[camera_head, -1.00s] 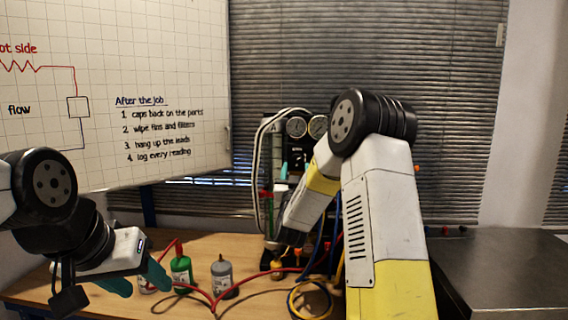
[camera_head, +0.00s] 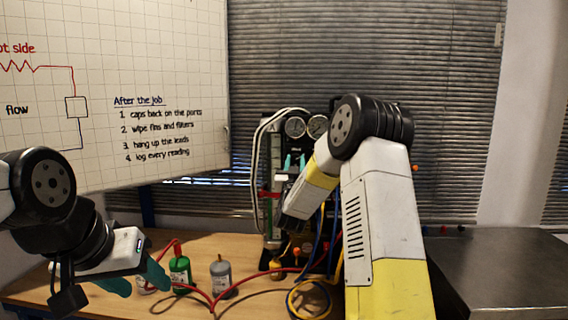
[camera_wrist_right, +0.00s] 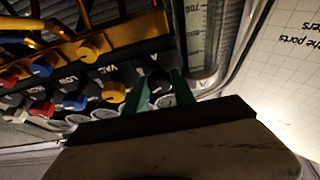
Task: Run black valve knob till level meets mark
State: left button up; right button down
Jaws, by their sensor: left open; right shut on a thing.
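A clear graduated tube (camera_wrist_right: 194,30) stands beside this knob. The tube also shows in the head view (camera_head: 276,155), with a red band (camera_head: 268,195) low on it; the liquid level against any mark is too small to read. My left gripper (camera_head: 136,280) is open and empty above the table's left side.
Yellow (camera_wrist_right: 88,48), blue (camera_wrist_right: 41,66) and red knobs sit near the black one. A green bottle (camera_head: 180,270) and a grey bottle (camera_head: 221,274) stand on the wooden table among red, blue and yellow hoses. A dark metal counter (camera_head: 500,270) at right looks clear.

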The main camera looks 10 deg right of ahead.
jog(key=shift+a+m+h, duration=0.2)
jog(key=shift+m+h, duration=0.3)
jog(key=shift+m, duration=0.7)
jog(key=m+g+h, duration=0.1)
jog(key=m, duration=0.1)
jog(key=m+h, duration=0.1)
jog(key=m, duration=0.2)
jog(key=shift+g, duration=0.4)
jog(key=c, duration=1.1)
grip_release()
jog(key=shift+o, duration=0.2)
jog(key=v, duration=0.7)
jog(key=shift+s+a+f, duration=0.15)
jog(key=shift+s+a, duration=0.05)
jog(key=shift+s, duration=0.1)
